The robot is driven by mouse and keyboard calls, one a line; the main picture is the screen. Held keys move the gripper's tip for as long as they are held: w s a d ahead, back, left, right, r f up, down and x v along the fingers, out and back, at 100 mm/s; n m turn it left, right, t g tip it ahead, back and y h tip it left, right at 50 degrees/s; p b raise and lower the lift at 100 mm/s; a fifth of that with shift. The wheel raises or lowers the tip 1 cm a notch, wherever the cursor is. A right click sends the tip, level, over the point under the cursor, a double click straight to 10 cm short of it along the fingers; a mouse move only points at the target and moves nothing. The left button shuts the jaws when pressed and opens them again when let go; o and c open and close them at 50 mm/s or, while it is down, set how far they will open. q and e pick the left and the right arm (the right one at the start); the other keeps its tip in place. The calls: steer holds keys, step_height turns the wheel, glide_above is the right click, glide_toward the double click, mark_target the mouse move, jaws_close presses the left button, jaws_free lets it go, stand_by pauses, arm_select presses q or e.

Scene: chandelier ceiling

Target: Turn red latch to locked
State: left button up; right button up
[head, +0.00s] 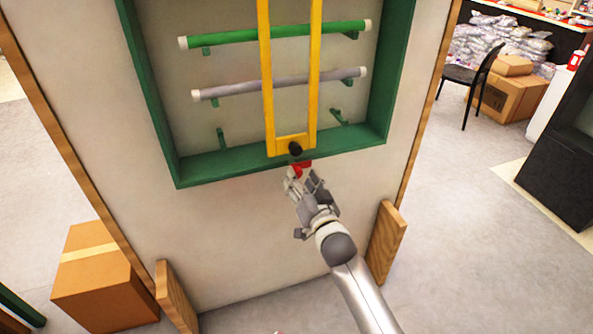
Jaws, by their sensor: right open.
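The red latch (301,168) sits on the lower edge of a green frame (225,166), just under the black knob (295,149) of a yellow bar frame (267,85). My right gripper (303,178) reaches up from below, open, with its fingertips at the latch. The fingers hide part of the latch, so I cannot tell its exact angle or whether they touch it. My left gripper is not in view.
The green frame is mounted on a pale panel (240,240) with wooden edges and feet. It holds a green rod (225,36) and a grey rod (235,88). A cardboard box (100,285) stands at lower left. A black chair (470,75) and boxes (510,97) are behind at right.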

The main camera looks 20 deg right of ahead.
mark_target(298, 174)
steer(key=shift+w+a, duration=0.1)
steer(key=shift+w, duration=1.9)
steer(key=shift+c, duration=0.3)
steer(key=c, duration=1)
